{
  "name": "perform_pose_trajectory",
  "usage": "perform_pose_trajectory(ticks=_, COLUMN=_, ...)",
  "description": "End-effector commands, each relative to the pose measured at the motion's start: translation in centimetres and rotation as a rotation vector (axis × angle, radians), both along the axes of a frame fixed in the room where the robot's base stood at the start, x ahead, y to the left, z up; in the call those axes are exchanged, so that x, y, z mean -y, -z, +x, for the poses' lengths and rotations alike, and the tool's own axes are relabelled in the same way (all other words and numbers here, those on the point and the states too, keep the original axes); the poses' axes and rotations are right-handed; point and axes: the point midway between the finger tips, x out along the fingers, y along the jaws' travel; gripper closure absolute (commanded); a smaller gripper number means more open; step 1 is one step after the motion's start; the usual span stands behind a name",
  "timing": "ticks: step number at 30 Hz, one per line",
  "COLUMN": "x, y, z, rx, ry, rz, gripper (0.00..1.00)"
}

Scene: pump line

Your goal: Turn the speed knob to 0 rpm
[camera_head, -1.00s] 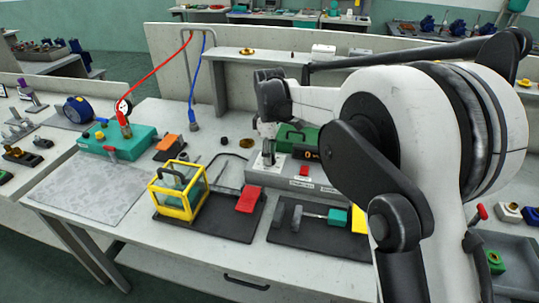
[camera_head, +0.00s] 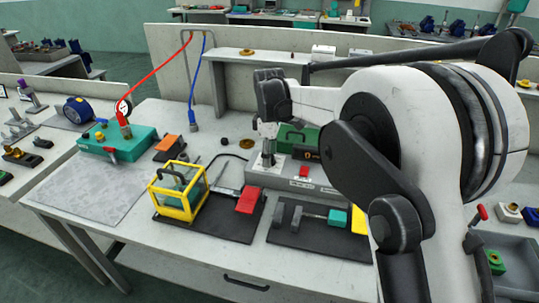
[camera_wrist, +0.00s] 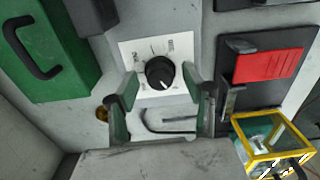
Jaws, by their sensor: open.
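The speed knob (camera_wrist: 159,72) is round and black, on a white dial plate (camera_wrist: 130,51) with small printed marks. In the head view my gripper (camera_head: 268,153) points down at the left end of the grey control box (camera_head: 295,183).
A green case (camera_wrist: 50,45) lies left of the dial in the wrist view. A red block (camera_wrist: 268,65) on a black mat and a yellow-framed box (camera_wrist: 275,135) are to the right. In the head view, a teal unit (camera_head: 118,140) stands at the left.

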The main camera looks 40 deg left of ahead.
Motion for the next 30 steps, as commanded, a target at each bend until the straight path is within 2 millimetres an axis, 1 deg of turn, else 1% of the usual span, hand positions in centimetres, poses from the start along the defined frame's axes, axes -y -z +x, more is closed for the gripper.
perform_pose_trajectory(ticks=5, x=0.0, y=-1.8, z=0.0, rx=0.0, ry=0.0, rz=0.0, gripper=0.55)
perform_pose_trajectory(ticks=12, x=0.0, y=-6.5, z=0.0, rx=0.0, ry=0.0, rz=0.0, gripper=0.55)
perform_pose_trajectory(ticks=18, x=0.0, y=-9.9, z=0.0, rx=0.0, ry=0.0, rz=0.0, gripper=0.55)
perform_pose_trajectory(ticks=21, x=0.0, y=-11.0, z=0.0, rx=0.0, ry=0.0, rz=0.0, gripper=0.55)
perform_pose_trajectory(ticks=24, x=0.0, y=-11.6, z=0.0, rx=0.0, ry=0.0, rz=0.0, gripper=0.55)
perform_pose_trajectory(ticks=30, x=0.0, y=-11.9, z=0.0, rx=0.0, ry=0.0, rz=0.0, gripper=0.55)
